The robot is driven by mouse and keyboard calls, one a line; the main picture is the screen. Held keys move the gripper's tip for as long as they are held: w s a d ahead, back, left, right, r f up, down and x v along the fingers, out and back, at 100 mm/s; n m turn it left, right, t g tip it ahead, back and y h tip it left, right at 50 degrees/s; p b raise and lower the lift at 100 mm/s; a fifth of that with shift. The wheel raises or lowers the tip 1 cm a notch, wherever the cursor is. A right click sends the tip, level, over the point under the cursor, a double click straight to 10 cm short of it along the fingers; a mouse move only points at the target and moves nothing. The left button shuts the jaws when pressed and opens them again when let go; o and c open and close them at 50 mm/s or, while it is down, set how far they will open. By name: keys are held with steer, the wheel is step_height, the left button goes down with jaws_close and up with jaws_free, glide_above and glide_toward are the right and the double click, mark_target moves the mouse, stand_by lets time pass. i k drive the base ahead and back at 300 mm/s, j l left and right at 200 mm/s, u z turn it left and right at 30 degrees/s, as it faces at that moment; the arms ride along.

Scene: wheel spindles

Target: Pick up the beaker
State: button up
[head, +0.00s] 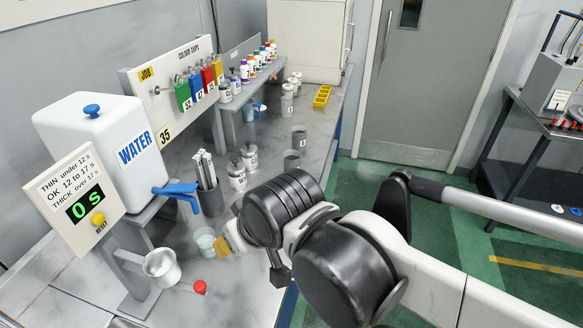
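A small clear beaker (204,238) stands on the grey bench, to the right of the metal cup and below the blue tap. My gripper (228,243) is just to the right of the beaker. Its tan tip shows at the beaker's right edge in this view. My arm's black wrist hides most of the gripper, so I cannot tell its finger opening or whether it touches the beaker.
A metal cup (161,268) sits in a bracket beside the timer panel (77,205). A red cap (200,287) lies in front. A holder (208,199) with grey sticks, the water tank (95,140) and several bottles (237,175) stand behind.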

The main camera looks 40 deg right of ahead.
mark_target(204, 237)
steer(key=k+l, duration=0.7)
steer(key=l, duration=0.25)
